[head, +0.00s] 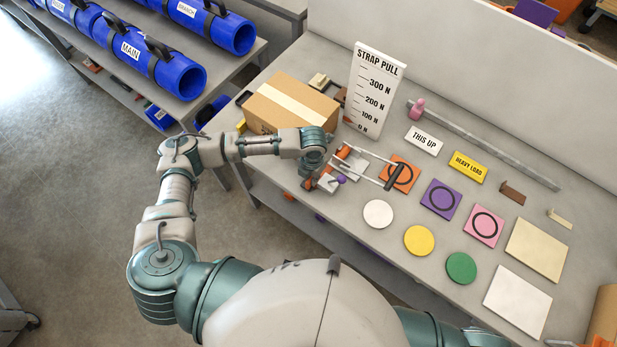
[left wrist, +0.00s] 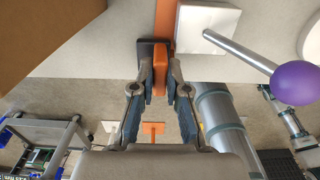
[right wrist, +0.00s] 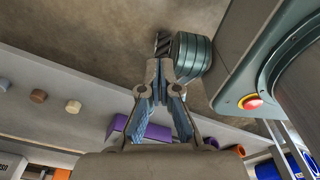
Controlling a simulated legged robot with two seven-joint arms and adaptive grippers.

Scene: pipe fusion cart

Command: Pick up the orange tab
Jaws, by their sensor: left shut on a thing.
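The orange tab (left wrist: 160,78) shows in the left wrist view as a small upright orange block between my left fingertips. My left gripper (left wrist: 158,88) is shut on it, one finger against each side.
A cardboard box (head: 290,103) stands left of the fixture, and a STRAP PULL board (head: 374,88) behind it. Coloured tiles, including an orange tile (head: 400,172) and a white disc (head: 378,213), lie to the right. Blue pipes (head: 163,65) rest on a rack at the left.

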